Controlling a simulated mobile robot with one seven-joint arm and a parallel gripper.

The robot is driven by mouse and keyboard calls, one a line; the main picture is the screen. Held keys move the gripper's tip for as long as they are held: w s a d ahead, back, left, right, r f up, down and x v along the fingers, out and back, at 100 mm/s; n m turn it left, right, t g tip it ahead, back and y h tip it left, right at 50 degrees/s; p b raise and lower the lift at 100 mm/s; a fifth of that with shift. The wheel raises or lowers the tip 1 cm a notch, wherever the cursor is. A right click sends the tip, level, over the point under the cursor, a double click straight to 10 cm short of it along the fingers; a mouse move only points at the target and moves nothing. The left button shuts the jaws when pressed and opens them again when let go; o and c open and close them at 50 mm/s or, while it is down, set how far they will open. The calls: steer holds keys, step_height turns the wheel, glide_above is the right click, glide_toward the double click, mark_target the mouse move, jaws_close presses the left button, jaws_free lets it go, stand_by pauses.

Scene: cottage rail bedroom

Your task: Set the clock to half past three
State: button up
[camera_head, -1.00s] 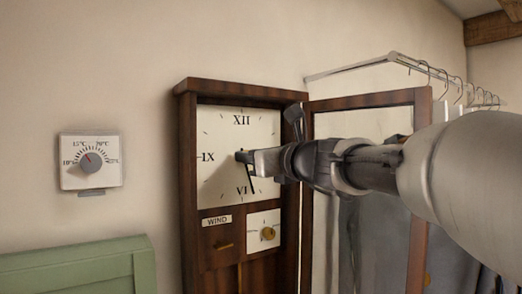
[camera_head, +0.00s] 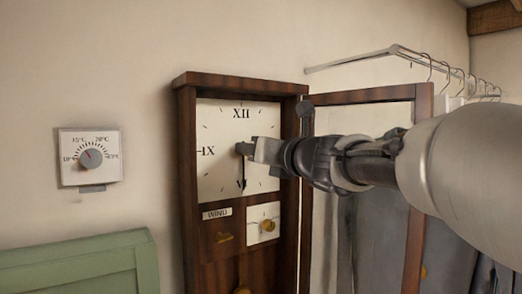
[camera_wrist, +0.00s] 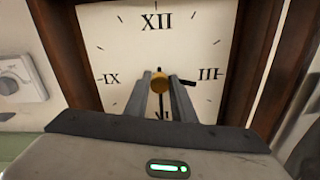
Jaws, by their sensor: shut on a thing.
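The wooden clock (camera_head: 187,150) stands against the wall with its white dial (camera_head: 215,120) facing me. My gripper (camera_head: 243,149) reaches in from the right, shut on the brass knob (camera_wrist: 159,83) at the dial's centre, seen between the fingers in the wrist view. One black hand (camera_head: 243,178) points down at VI. Another black hand (camera_wrist: 188,83) points right, slightly below III in the wrist view. My fingers hide parts of the hands and dial. The glazed clock door (camera_head: 424,150) is open to the right.
Below the dial are a WIND label (camera_head: 217,213) and a small dial with a brass knob (camera_head: 267,225). A thermostat (camera_head: 91,157) hangs at left above a green headboard (camera_head: 80,265). A clothes rail (camera_head: 395,50) stands behind the door.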

steer(key=o, duration=1.1)
steer(key=shift+c, duration=0.2)
steer(key=v, duration=1.7)
steer(key=shift+s+d, duration=0.2)
